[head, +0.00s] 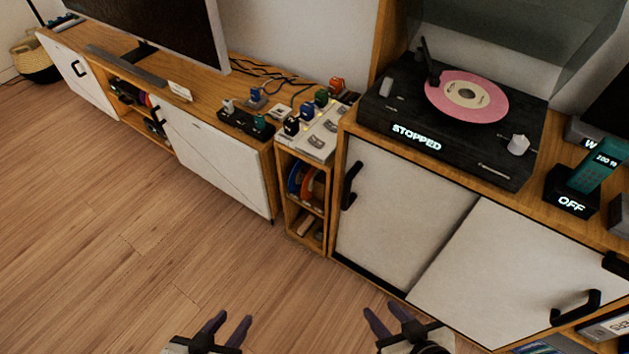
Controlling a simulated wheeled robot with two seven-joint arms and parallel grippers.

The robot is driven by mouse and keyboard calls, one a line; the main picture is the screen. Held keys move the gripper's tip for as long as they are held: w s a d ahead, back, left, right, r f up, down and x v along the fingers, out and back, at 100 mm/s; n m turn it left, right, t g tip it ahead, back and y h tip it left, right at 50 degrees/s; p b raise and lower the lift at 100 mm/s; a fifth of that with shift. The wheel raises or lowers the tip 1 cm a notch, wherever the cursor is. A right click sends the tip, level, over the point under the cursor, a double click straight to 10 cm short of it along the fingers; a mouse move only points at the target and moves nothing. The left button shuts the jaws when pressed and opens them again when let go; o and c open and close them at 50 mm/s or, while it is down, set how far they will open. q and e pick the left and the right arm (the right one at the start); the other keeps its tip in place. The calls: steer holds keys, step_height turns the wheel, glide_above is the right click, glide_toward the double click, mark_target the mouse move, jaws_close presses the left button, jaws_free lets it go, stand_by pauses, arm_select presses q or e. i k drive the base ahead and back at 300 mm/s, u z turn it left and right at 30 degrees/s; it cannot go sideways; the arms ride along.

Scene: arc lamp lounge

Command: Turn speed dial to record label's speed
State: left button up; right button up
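A black record player (375,105) stands on the wooden cabinet at the right, its front display reading "STOPPED". A pink record (440,92) with a cream label (467,91) lies on it; the label's print is too small to read. A pale knob (517,145) sits at the player's front right corner; I cannot read its setting. My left gripper (232,322) and my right gripper (388,314) are low at the bottom of the view, over the floor, both open and empty, well apart from the player.
A clear raised lid (500,40) stands behind the record. A teal handset (595,165) in a black base marked "OFF" is right of the player. White cabinet doors (400,210) with black handles face me. Left are a power strip (318,130) and a television (165,25). The floor is clear.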

mark_target(518, 145)
steer(key=z, duration=0.75)
